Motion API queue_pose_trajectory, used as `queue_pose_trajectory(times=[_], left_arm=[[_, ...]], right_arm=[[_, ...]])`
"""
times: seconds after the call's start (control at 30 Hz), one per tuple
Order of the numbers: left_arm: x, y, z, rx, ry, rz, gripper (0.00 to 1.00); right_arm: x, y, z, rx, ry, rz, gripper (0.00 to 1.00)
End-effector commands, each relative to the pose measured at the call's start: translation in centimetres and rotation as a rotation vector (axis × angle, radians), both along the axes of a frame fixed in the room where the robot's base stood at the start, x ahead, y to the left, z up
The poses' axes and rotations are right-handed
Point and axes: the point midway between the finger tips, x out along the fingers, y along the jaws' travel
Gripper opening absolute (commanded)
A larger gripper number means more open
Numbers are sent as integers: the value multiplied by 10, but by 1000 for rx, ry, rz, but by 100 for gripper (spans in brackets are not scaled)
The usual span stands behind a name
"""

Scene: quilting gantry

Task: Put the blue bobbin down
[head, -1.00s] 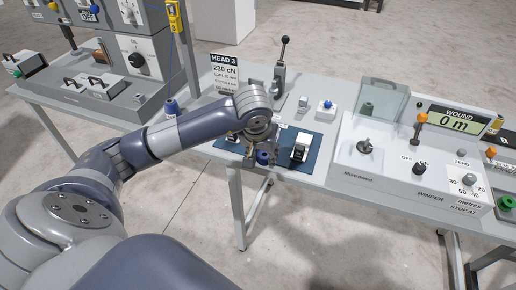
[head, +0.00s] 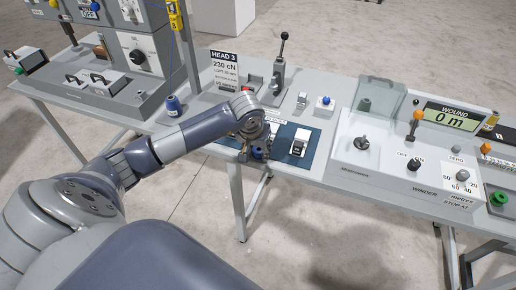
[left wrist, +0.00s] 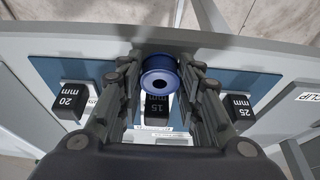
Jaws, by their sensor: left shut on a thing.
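My left gripper (head: 252,143) is shut on the blue bobbin (left wrist: 160,75). In the left wrist view the bobbin sits between the two fingertips (left wrist: 161,88), its round hole facing the camera. In the head view the bobbin (head: 259,153) shows just below the gripper, over the front part of a dark blue mat (head: 318,158). In the wrist view a black block marked 15 mm (left wrist: 156,105) is partly covered by the bobbin. Whether the bobbin touches the mat or block cannot be told. My right gripper is not in view.
Blocks marked 20 mm (left wrist: 73,96) and 25 mm (left wrist: 238,107) flank the bobbin on the mat. The winder (head: 400,165) stands to the right. The table's front edge is close.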

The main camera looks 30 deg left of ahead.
Motion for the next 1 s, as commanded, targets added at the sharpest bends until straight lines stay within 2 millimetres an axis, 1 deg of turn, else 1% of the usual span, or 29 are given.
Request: queue_pose_trajectory(times=[0.03, 0.27, 0.3, 0.37, 0.67, 0.77, 0.9, 0.97, 1.0], left_arm=[[0, 0, -3, 0, -1, 0, 4], [0, 0, -8, 1, 0, -1, 4], [0, 0, -7, 0, 0, -1, 39], [0, 0, -7, 0, 0, -1, 53], [0, 0, -7, 0, 0, 0, 53], [0, 0, -4, -1, 0, 0, 53], [0, -1, 5, -1, 1, 1, 53], [-2, -1, 13, 1, -6, -2, 53], [-5, -1, 21, 3, -8, -3, 53]], right_arm=[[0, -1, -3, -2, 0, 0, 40], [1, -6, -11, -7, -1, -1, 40], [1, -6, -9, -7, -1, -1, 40], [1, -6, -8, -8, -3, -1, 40], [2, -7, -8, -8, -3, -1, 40], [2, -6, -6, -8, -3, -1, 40], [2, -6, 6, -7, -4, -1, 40], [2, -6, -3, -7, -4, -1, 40], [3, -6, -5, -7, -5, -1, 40]])
